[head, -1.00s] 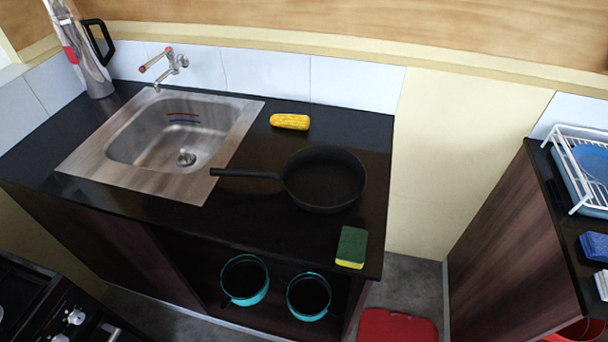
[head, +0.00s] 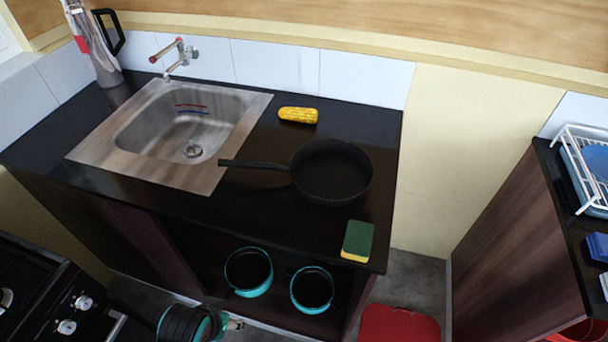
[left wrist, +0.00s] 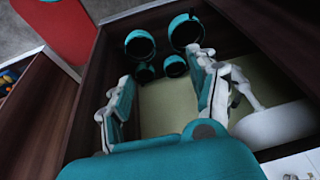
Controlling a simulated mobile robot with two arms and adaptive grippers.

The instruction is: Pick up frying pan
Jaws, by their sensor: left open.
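The black frying pan (head: 333,175) lies flat on the dark countertop, right of the sink, with its handle pointing left and its tip at the sink's edge. The pan does not show in the left wrist view. My left arm's end, with the left gripper (left wrist: 163,75), shows at the bottom of the head view, low in front of the counter and well below the pan. In the left wrist view its two teal-padded fingers are apart with nothing between them, facing the open cabinet under the counter. My right gripper is not in view.
A corn cob (head: 298,115) lies behind the pan and a sponge (head: 358,240) in front. The steel sink (head: 95,150) is to the left. Teal pots (head: 249,272) stand in the cabinet below. A stove (head: 75,315) is at lower left, a red stool (head: 400,325) at lower right.

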